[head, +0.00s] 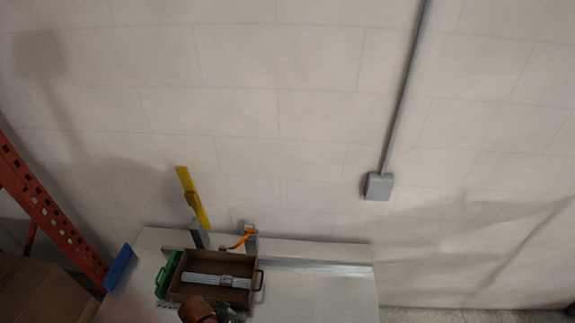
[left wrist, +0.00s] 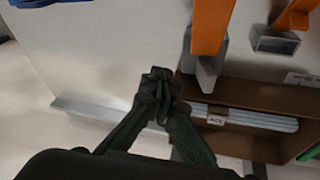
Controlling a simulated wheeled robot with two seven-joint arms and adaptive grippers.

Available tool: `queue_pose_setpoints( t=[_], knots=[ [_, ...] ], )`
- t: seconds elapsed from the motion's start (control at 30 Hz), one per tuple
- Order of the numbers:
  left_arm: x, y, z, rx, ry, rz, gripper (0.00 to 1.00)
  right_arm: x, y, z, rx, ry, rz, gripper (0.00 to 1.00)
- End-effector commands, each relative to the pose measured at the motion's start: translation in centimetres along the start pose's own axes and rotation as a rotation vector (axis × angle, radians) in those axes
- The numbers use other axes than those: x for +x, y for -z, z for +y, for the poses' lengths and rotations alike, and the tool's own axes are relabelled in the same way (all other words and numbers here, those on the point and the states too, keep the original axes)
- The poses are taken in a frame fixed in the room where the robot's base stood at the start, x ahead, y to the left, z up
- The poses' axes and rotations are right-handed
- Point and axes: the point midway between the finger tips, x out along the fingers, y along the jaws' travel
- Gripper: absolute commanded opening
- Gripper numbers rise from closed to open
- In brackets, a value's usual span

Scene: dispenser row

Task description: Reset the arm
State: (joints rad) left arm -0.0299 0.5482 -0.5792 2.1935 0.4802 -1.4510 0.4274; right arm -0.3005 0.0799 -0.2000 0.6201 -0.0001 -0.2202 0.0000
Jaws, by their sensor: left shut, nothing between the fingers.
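My left gripper (left wrist: 157,78) has its dark fingertips together with nothing between them, in the left wrist view. It hangs over the pale tabletop, beside the brown open box. In the head view only a dark part of it shows at the bottom edge, in front of the box, next to a copper-coloured link of my arm. The brown box (head: 178,287) has dark handles and holds a bundle of pale rods (head: 205,280) with a brown label; the bundle also shows in the left wrist view (left wrist: 250,118). My right gripper is in neither view.
On the table (head: 325,295) stand a tall yellow piece (head: 193,197) and an orange-and-grey piece (head: 250,240) behind the box. A green item (head: 165,275) is left of the box, a blue one (head: 119,267) at the table's left edge. An orange rack (head: 50,215) stands left. The table's right side is clear.

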Motion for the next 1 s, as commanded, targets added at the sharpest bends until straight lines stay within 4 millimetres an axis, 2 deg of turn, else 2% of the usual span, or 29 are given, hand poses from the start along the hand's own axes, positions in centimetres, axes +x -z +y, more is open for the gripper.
queue_pose_setpoints(
  t=[0.07, 0.2, 0.4, 0.7, 0.73, 0.8, 1.0],
  knots=[
    [-1.5, -1.6, -0.5, -0.043, 0.02, 0.051, 0.0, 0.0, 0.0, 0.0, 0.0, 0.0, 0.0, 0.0],
    [-4.3, -4.8, -3.4, -0.107, 0.109, 0.092, 0.0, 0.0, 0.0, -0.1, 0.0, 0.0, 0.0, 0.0],
    [-7.5, -10.0, -7.1, -0.187, 0.229, 0.082, 0.0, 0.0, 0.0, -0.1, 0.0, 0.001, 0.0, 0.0],
    [-11.3, -17.2, -10.3, -0.276, 0.364, 0.022, 0.0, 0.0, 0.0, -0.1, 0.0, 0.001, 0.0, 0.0],
    [-11.4, -17.7, -10.6, -0.281, 0.373, 0.015, 0.0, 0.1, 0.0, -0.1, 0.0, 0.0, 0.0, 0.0],
    [-8.7, -17.7, -11.1, -0.272, 0.364, 0.01, 0.0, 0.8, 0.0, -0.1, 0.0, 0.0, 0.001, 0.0],
    [-2.6, -18.7, -12.4, -0.269, 0.353, -0.008, 0.0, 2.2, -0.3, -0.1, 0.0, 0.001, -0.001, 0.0]
  ],
)
